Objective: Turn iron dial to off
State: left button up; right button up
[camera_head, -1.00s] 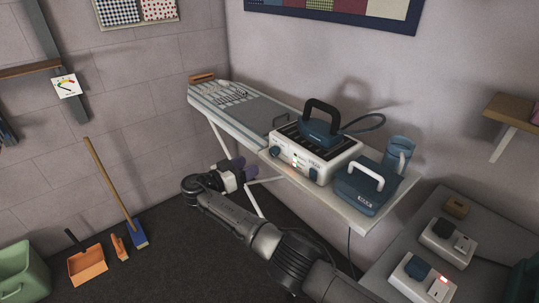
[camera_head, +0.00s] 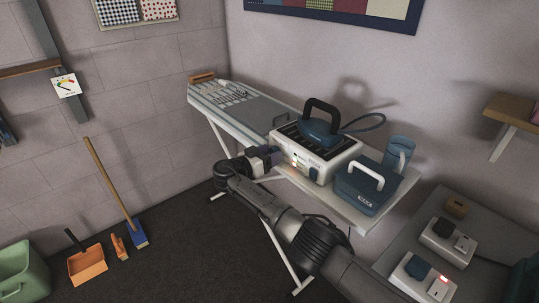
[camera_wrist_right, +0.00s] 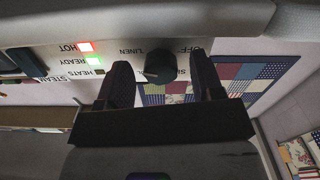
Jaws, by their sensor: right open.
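The iron station (camera_head: 340,152), a white box with a blue iron (camera_head: 320,130) on top, stands on the ironing board. My right gripper (camera_head: 275,155) is at the left end of its front panel and covers the left dial there. In the right wrist view the dark round dial (camera_wrist_right: 160,67) sits between the open fingers of my right gripper (camera_wrist_right: 162,85), with a gap on each side. Lettering by the dial reads LINEN and OFF, upside down; its pointer cannot be made out. My left gripper is not in view.
A second knob (camera_head: 313,174) is on the panel's right. A blue box with a white handle (camera_head: 366,188) and a blue jug (camera_head: 398,153) stand to the right on the board (camera_head: 212,100). Sockets (camera_head: 447,240) lie on a grey surface at lower right.

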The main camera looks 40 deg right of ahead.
jog(key=shift+c, duration=0.2)
jog(key=c, duration=0.9)
